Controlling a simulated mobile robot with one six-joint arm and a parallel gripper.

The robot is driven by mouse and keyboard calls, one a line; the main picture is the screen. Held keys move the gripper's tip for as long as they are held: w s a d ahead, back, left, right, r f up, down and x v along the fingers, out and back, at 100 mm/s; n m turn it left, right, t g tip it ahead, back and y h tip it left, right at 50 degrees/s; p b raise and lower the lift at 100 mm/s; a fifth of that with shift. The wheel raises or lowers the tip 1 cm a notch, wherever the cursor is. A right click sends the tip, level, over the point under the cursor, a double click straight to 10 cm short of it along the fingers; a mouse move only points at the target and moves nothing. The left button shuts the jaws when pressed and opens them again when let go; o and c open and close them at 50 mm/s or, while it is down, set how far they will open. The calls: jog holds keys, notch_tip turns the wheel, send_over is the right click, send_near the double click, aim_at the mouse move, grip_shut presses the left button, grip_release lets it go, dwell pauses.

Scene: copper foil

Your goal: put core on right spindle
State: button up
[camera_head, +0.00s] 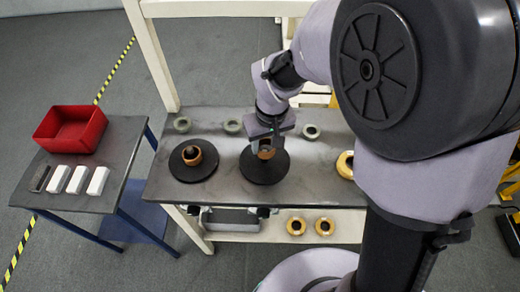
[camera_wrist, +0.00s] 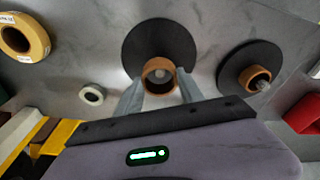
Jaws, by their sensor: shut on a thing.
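My gripper (camera_head: 264,142) is shut on a brown core (camera_wrist: 158,76), holding it over the right spindle's black disc (camera_head: 258,171). In the wrist view the fingers (camera_wrist: 160,90) grip the core from both sides, and a pale spindle tip (camera_wrist: 161,74) shows inside its opening. The core looks around the spindle's axis; I cannot tell how low it sits. The left spindle's black disc (camera_head: 193,174) bears another brown core (camera_head: 192,155) around its spindle, also visible in the wrist view (camera_wrist: 254,78).
Pale green rings (camera_head: 183,125) lie along the back of the grey worktable (camera_head: 320,185). A yellow roll (camera_head: 345,165) is at its right, and two more (camera_head: 296,226) are on the lower shelf. A side table holds a red bin (camera_head: 70,130) and several small blocks (camera_head: 78,180).

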aim_at(266, 151)
notch_tip(266, 151, down, 5)
jog(key=shift+r+b, duration=0.1)
jog(key=shift+b, duration=0.8)
jog(key=shift+r, duration=0.1)
jog(key=o, duration=1.4)
jog(key=shift+o, duration=0.2)
